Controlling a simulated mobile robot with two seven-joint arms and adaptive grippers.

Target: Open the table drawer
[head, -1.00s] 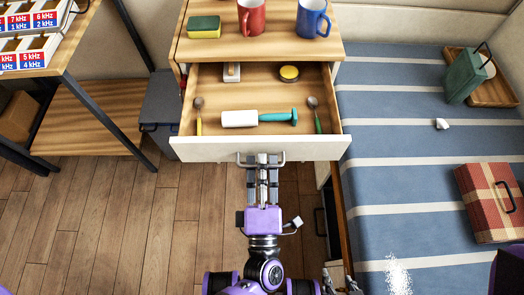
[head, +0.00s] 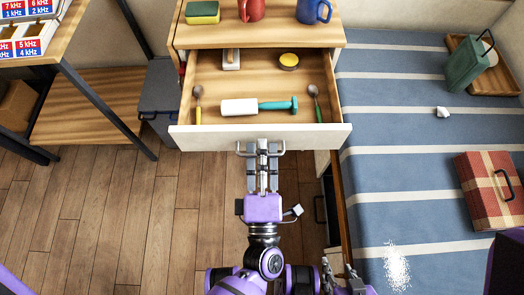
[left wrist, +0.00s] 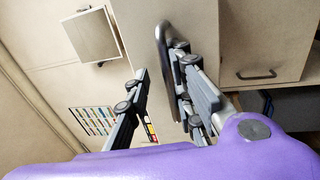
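The table drawer (head: 215,138) is pulled well out, its inside showing under the wooden table top (head: 280,34). Its white front carries a grey bar handle (head: 243,148), which also shows in the left wrist view (left wrist: 161,45). My left gripper (head: 262,150) is at the handle. In the left wrist view, its fingers (left wrist: 160,85) stand apart with the bar between them, close to the right finger and clear of the left one. My right gripper (head: 340,275) is low in the head view, partly cut off, its fingers apart and empty.
A sponge (head: 202,12) and mugs stand on top. A striped bed (head: 400,130) borders the right; wooden floor (head: 130,225) lies open at the left.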

